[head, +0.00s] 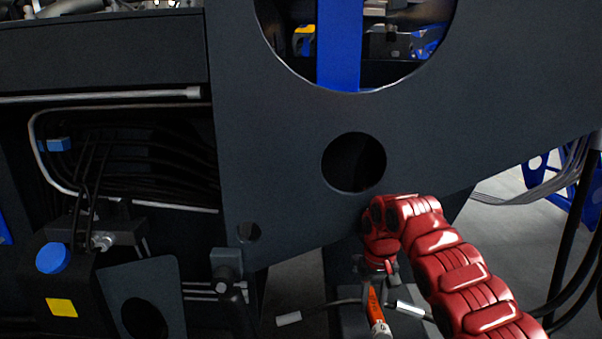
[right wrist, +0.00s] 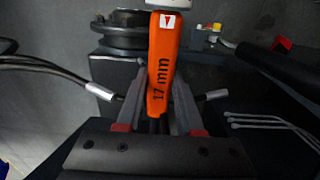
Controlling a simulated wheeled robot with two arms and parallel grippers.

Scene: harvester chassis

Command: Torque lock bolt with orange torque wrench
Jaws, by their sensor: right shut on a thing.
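The orange torque wrench (head: 375,305) hangs below my right gripper (head: 374,272) in the head view, low and right of centre. In the right wrist view the wrench (right wrist: 163,60) is marked "17 mm" and sits between the two fingers of the right gripper (right wrist: 158,100), which are shut on it. Its top end runs out of the wrist picture. A dark bolt-like fitting (head: 228,264) stands at the plate's lower left edge, left of and apart from the wrench; I cannot tell whether it is the lock bolt. My left gripper is not in view.
A large dark plate (head: 290,180) with round holes stands close behind my right arm. Cables with silver ends (head: 408,309) lie on both sides of the wrench. A dark box with a blue cap (head: 52,258) is at the lower left. Grey floor shows at the right.

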